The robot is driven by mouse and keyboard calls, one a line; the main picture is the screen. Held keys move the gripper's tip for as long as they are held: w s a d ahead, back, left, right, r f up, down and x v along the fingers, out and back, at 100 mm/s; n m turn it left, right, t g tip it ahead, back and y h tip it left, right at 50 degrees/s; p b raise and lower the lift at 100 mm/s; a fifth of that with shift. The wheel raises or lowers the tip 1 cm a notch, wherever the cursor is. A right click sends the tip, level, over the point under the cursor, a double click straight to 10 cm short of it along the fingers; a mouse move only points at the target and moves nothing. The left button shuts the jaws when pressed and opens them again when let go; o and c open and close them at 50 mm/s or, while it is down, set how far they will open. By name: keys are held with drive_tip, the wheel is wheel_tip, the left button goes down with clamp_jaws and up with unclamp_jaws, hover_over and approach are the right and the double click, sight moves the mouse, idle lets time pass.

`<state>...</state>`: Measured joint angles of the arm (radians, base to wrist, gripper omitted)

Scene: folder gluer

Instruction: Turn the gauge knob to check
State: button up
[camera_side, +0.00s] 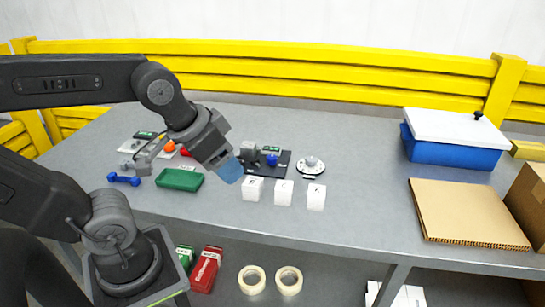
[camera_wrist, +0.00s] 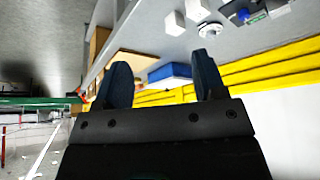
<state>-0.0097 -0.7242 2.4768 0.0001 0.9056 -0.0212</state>
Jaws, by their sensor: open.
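A round white dial with dark marks at its rim and a small grey knob (camera_side: 311,162) on top sits on the grey table, behind the white blocks. It looks like the gauge, and it also shows at the top of the wrist view (camera_wrist: 210,31). My gripper (camera_side: 231,170) is tilted down over the table, left of the dial and apart from it. In the wrist view my gripper (camera_wrist: 163,75) has its two dark blue fingers spread with nothing between them. The dial's pointer setting is too small to read.
Several white blocks (camera_side: 283,192) stand before the dial. A black panel (camera_side: 284,157) with a blue knob (camera_side: 272,159) lies to its left. A green tray (camera_side: 179,180) is further left. A blue box with a white lid (camera_side: 455,128) and cardboard (camera_side: 466,212) are right. The table between is clear.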

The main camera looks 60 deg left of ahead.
drive_tip(key=w+a+n, duration=0.1)
drive_tip(key=w, duration=0.1)
drive_tip(key=w+a+r+n+g, duration=0.1)
drive_tip(key=w, duration=0.2)
drive_tip(key=w+a+r+n, duration=0.1)
drive_tip(key=w+n, duration=0.1)
drive_tip(key=shift+w+a+r+y, duration=0.1)
drive_tip(key=shift+w+a+y, duration=0.1)
drive_tip(key=shift+y, duration=0.1)
drive_tip(key=n+g, duration=0.5)
drive_tip(key=n, duration=0.9)
hover_over(272, 156)
wheel_tip(272, 156, down, 12)
drive_tip(key=f, duration=0.1)
wheel_tip(272, 156, down, 13)
drive_tip(key=shift+d+r, duration=0.1)
drive_tip(key=c, duration=0.9)
drive_tip(key=shift+c, duration=0.2)
